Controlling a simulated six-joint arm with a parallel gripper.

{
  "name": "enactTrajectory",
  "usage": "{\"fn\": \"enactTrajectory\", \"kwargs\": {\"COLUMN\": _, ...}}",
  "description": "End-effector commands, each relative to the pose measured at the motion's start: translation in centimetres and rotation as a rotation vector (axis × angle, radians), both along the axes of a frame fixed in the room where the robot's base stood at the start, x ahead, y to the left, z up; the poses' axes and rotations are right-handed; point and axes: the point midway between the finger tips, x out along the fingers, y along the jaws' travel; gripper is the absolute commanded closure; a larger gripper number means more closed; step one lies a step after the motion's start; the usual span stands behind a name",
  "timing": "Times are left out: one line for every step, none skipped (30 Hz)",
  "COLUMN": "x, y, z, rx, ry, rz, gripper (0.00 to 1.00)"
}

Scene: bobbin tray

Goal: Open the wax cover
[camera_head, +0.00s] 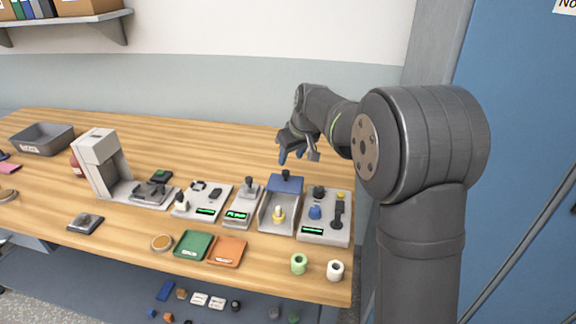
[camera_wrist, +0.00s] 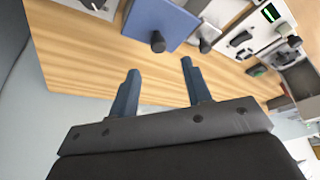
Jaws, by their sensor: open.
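The wax cover appears to be the blue lid (camera_head: 284,184) with a dark knob (camera_head: 286,174), on a grey box on the table. A yellow-and-white piece (camera_head: 278,214) shows in the box's open front. The blue lid (camera_wrist: 163,18) is also at the top of the wrist view, with its knob (camera_wrist: 157,42) pointing toward my gripper. My gripper (camera_head: 291,158) is above and behind the lid in the head view. In the wrist view my gripper (camera_wrist: 159,72) is open and empty, its blue fingers apart from the knob.
A panel with a blue knob and dark lever (camera_head: 338,212) stands right of the box. A small device with a green display (camera_head: 238,216) stands on its left. Green (camera_head: 192,245) and orange (camera_head: 227,250) trays lie in front. The table behind the box is clear.

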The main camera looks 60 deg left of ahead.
Motion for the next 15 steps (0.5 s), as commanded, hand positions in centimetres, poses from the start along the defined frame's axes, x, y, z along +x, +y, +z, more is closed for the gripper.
{"fn": "enactTrajectory", "kwargs": {"x": 0.0, "y": -0.5, "z": 1.4, "rx": 0.005, "ry": -0.003, "rz": -0.001, "gripper": 0.55}}
{"fn": "enactTrajectory", "kwargs": {"x": 0.0, "y": -0.8, "z": 2.1, "rx": 0.004, "ry": -0.002, "rz": -0.001, "gripper": 0.55}}
{"fn": "enactTrajectory", "kwargs": {"x": 0.0, "y": -1.2, "z": 3.0, "rx": 0.005, "ry": -0.002, "rz": -0.001, "gripper": 0.55}}
{"fn": "enactTrajectory", "kwargs": {"x": 0.0, "y": -1.4, "z": 3.7, "rx": 0.004, "ry": -0.002, "rz": -0.001, "gripper": 0.55}}
{"fn": "enactTrajectory", "kwargs": {"x": 0.0, "y": -1.7, "z": 4.3, "rx": 0.004, "ry": -0.002, "rz": -0.001, "gripper": 0.55}}
{"fn": "enactTrajectory", "kwargs": {"x": 0.1, "y": -2.1, "z": 5.1, "rx": 0.004, "ry": -0.001, "rz": -0.002, "gripper": 0.55}}
{"fn": "enactTrajectory", "kwargs": {"x": 0.1, "y": -2.3, "z": 5.7, "rx": 0.004, "ry": -0.001, "rz": -0.002, "gripper": 0.55}}
{"fn": "enactTrajectory", "kwargs": {"x": 0.1, "y": -2.5, "z": 6.2, "rx": 0.004, "ry": -0.001, "rz": -0.002, "gripper": 0.55}}
{"fn": "enactTrajectory", "kwargs": {"x": 0.0, "y": -2.8, "z": 6.8, "rx": 0.002, "ry": -0.001, "rz": -0.001, "gripper": 0.55}}
{"fn": "enactTrajectory", "kwargs": {"x": 0.0, "y": -3.0, "z": 7.3, "rx": 0.003, "ry": -0.001, "rz": -0.002, "gripper": 0.55}}
{"fn": "enactTrajectory", "kwargs": {"x": 0.1, "y": -3.2, "z": 7.7, "rx": 0.004, "ry": -0.001, "rz": -0.002, "gripper": 0.55}}
{"fn": "enactTrajectory", "kwargs": {"x": 0.0, "y": -3.3, "z": 8.2, "rx": 0.003, "ry": -0.001, "rz": -0.001, "gripper": 0.55}}
{"fn": "enactTrajectory", "kwargs": {"x": 0.0, "y": -3.5, "z": 8.5, "rx": 0.002, "ry": -0.001, "rz": 0.0, "gripper": 0.55}}
{"fn": "enactTrajectory", "kwargs": {"x": 0.0, "y": -3.6, "z": 8.7, "rx": 0.002, "ry": -0.001, "rz": 0.0, "gripper": 0.55}}
{"fn": "enactTrajectory", "kwargs": {"x": 0.0, "y": -3.7, "z": 9.0, "rx": 0.002, "ry": -0.001, "rz": 0.0, "gripper": 0.55}}
